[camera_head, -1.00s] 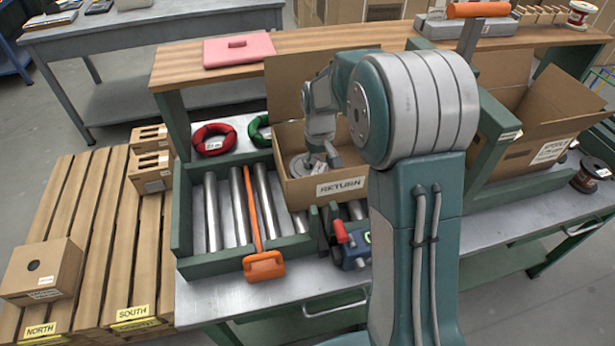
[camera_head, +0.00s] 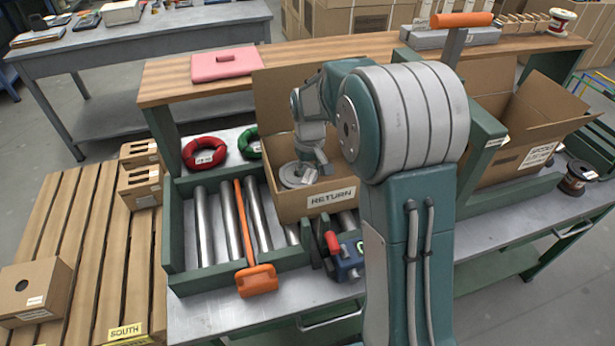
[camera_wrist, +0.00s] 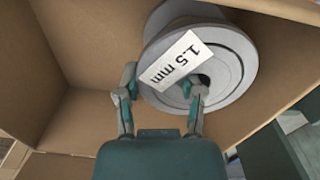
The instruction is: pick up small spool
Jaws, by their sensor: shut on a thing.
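A grey spool (camera_wrist: 237,72) with a white "1.5 mm" label fills the upper middle of the wrist view. It also shows in the head view (camera_head: 292,177), inside the open cardboard box marked RETURN (camera_head: 292,210). My gripper (camera_wrist: 163,85) is shut on the spool's flange, one finger outside the rim and the other at the centre hole. In the head view my gripper (camera_head: 318,168) is down inside the box. The spool's underside is hidden, so I cannot tell whether it touches the box floor.
Box walls stand close around my gripper. A tray of metal rods (camera_head: 201,225) with an orange-handled tool (camera_head: 257,281) lies left. Red (camera_head: 204,153) and green coils sit behind it. A dark spool (camera_head: 577,179) stands far right, and a red-and-white spool (camera_head: 561,21) on the shelf.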

